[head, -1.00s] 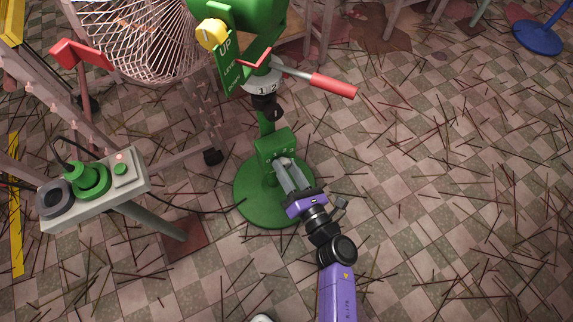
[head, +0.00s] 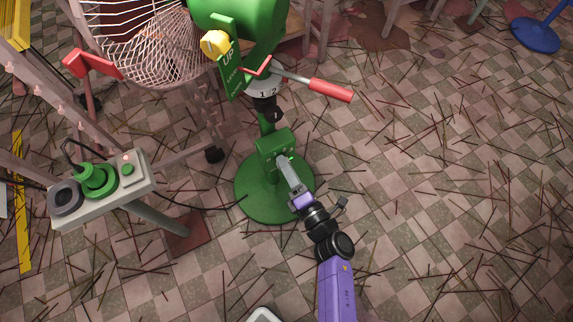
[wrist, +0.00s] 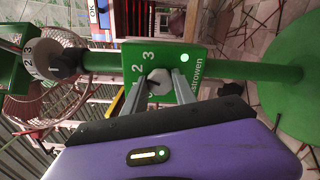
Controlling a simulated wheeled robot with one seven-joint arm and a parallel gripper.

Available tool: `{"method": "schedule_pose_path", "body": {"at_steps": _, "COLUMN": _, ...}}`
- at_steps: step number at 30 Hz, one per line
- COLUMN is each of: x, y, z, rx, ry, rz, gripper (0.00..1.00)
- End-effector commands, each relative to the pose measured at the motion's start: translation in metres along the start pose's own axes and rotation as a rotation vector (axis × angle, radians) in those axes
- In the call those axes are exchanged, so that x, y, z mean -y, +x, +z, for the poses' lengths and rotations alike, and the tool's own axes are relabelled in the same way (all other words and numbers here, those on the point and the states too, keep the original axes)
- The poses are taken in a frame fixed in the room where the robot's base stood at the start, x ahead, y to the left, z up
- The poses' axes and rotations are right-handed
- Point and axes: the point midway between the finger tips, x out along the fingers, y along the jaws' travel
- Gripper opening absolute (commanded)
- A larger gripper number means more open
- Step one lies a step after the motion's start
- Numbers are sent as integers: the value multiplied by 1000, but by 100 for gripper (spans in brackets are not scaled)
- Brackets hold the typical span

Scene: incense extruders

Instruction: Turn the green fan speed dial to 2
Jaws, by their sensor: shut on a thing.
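The green fan has a green housing (head: 258,18), a pole and a round green base (head: 255,205). On its pole is a green control box (head: 270,148); in the wrist view the box (wrist: 190,88) shows a "2", a "3" and a lit lamp. The speed dial (wrist: 158,80) is a small pale grey knob on the box face. My gripper (head: 284,162) reaches the box from the lower right. In the wrist view the gripper (wrist: 159,84) has its two fingers closed on either side of the dial. The lower numbers and the dial's pointer are hidden or unclear.
A red-handled lever (head: 328,90) and a black knob (head: 272,115) are above the box. A yellow knob (head: 214,43) sits on the housing plate. A grey panel with green dial (head: 105,188) stands left. Sticks litter the tiled floor, which is open to the right.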

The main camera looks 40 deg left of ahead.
Motion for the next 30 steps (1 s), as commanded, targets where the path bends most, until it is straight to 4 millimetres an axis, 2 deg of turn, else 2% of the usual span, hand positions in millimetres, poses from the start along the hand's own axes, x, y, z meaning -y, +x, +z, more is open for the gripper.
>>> {"method": "schedule_pose_path", "body": {"at_steps": 14, "x": 2, "y": -1, "z": 0, "rx": 1, "ry": 14, "rz": -3, "gripper": 0}}
{"method": "schedule_pose_path", "body": {"at_steps": 15, "x": 2, "y": -1, "z": 0, "rx": 1, "ry": 14, "rz": -3, "gripper": 39}}
{"method": "schedule_pose_path", "body": {"at_steps": 18, "x": 2, "y": -1, "z": 0, "rx": 1, "ry": 13, "rz": -2, "gripper": 55}}
{"method": "schedule_pose_path", "body": {"at_steps": 26, "x": 1, "y": 0, "z": 0, "rx": 0, "ry": 12, "rz": -1, "gripper": 55}}
{"method": "schedule_pose_path", "body": {"at_steps": 30, "x": 0, "y": -8, "z": 1, "rx": 2, "ry": 13, "rz": -2, "gripper": 55}}
